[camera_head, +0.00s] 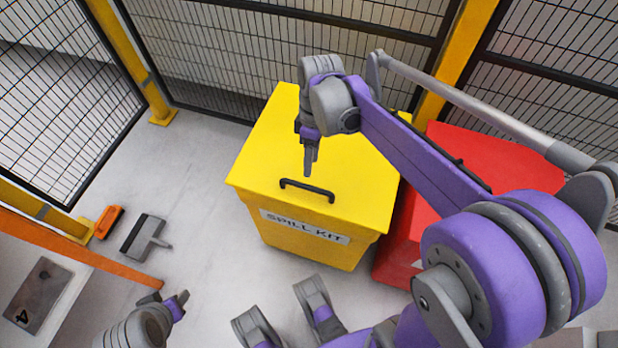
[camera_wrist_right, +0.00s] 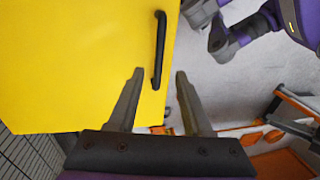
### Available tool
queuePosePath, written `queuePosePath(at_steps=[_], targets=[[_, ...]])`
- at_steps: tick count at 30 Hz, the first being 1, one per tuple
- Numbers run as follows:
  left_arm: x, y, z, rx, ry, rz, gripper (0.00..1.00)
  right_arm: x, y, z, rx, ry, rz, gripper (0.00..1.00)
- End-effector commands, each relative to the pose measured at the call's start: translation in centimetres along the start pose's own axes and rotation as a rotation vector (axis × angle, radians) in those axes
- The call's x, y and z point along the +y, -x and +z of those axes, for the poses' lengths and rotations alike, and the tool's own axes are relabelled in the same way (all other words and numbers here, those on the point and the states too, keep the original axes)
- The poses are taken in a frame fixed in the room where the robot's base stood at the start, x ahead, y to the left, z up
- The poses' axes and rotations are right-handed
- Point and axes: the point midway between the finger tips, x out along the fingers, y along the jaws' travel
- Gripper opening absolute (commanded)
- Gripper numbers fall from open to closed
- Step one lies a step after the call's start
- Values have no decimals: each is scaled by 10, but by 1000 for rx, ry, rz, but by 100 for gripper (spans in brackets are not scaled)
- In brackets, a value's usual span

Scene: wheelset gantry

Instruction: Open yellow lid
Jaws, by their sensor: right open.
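The yellow spill kit box (camera_head: 315,250) stands on the floor with its yellow lid (camera_head: 265,150) closed. A black bar handle (camera_head: 307,190) lies near the lid's front edge. My right gripper (camera_head: 309,172) points down over the lid, just behind the handle in the head view. In the right wrist view, its two fingers (camera_wrist_right: 160,78) are apart, and the black handle (camera_wrist_right: 160,50) shows beyond them, between the tips and nearer the left one. No contact is visible. My left gripper (camera_head: 180,302) is low at the left, away from the box; its finger opening is unclear.
A red box (camera_head: 400,235) stands close against the yellow one's right side. Mesh fencing (camera_head: 230,60) with yellow posts closes off the back. A grey scraper-like tool (camera_head: 145,236) and an orange item (camera_head: 108,221) lie on the floor at left.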

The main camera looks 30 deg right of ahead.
Motion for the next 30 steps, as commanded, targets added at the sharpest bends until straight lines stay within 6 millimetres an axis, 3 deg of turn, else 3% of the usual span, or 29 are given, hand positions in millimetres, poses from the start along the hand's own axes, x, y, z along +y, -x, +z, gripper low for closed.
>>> queuePosePath(at_steps=[6, 12, 25, 30], targets=[[0, -17, 6, -6, 0, 0, 50, 1, -46, 0, 0, 0, 0, 50], [0, -26, 8, -9, 0, 0, 50, 1, -73, 0, 0, -1, 1, 50], [0, -28, 9, -10, 0, 0, 50, 0, -82, 0, 0, -1, 1, 50], [0, -28, 9, -10, 0, 0, 50, 0, -82, 0, 0, -1, 1, 19]])
